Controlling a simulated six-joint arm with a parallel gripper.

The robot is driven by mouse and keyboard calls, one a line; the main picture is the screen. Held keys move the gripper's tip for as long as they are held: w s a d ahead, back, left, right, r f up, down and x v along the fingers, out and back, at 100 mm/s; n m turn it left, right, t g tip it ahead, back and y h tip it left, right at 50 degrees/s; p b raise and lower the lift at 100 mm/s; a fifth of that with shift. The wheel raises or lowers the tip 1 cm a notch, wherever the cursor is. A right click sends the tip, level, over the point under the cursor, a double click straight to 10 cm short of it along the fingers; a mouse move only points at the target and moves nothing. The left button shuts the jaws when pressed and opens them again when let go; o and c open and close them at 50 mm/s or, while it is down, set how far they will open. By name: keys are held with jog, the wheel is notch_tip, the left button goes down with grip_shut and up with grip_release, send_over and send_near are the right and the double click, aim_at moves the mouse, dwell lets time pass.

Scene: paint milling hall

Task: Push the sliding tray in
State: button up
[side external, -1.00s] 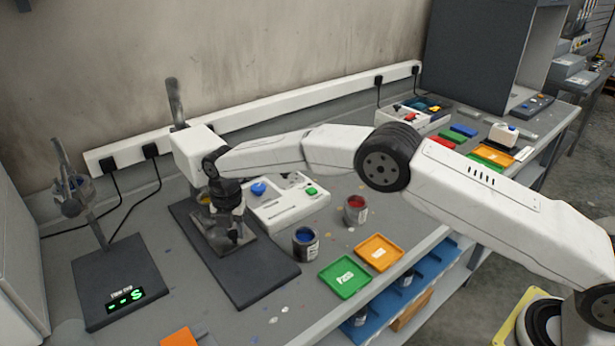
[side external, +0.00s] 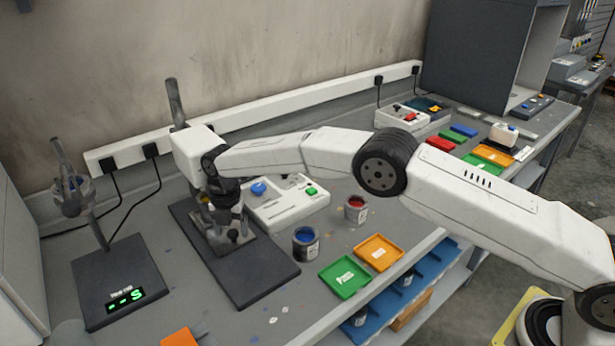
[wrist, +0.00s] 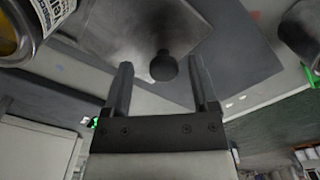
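The sliding tray is a grey metal plate (wrist: 130,25) with a dark round knob (wrist: 163,66) at its edge in the wrist view. In the side external view the tray (side external: 246,250) sits low on the stand's dark base (side external: 262,278), largely covered by my gripper. My gripper (wrist: 160,78) is open, with one finger on each side of the knob and visible gaps to both. In the side external view my gripper (side external: 233,232) points down over the tray; its fingertips are hard to make out there. A tin with yellow paint (wrist: 28,25) stands near the tray, partly hidden.
A white control box (side external: 290,205) stands behind the stand. A blue paint tin (side external: 306,244) and a red one (side external: 356,209) stand to the right. Green (side external: 344,278) and orange (side external: 379,253) shallow trays lie near the bench edge. A scale (side external: 120,283) is at left.

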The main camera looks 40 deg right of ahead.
jog(key=shift+r, duration=3.95)
jog(key=shift+d, duration=0.1)
jog(key=s+d+r+m+t, duration=0.2)
jog(key=s+d+r+m, duration=0.1)
jog(key=s+d+m, duration=1.05)
jog(key=s+d+f+m, duration=0.1)
jog(key=s+d+m, duration=0.3)
jog(key=s, duration=0.5)
jog(key=s+d+f+m, duration=0.1)
jog(key=s+d+m, duration=0.3)
jog(key=s+m, duration=0.5)
jog(key=shift+s+f+t, duration=0.2)
jog(key=shift+f+t, duration=0.1)
jog(key=shift+f, duration=0.05)
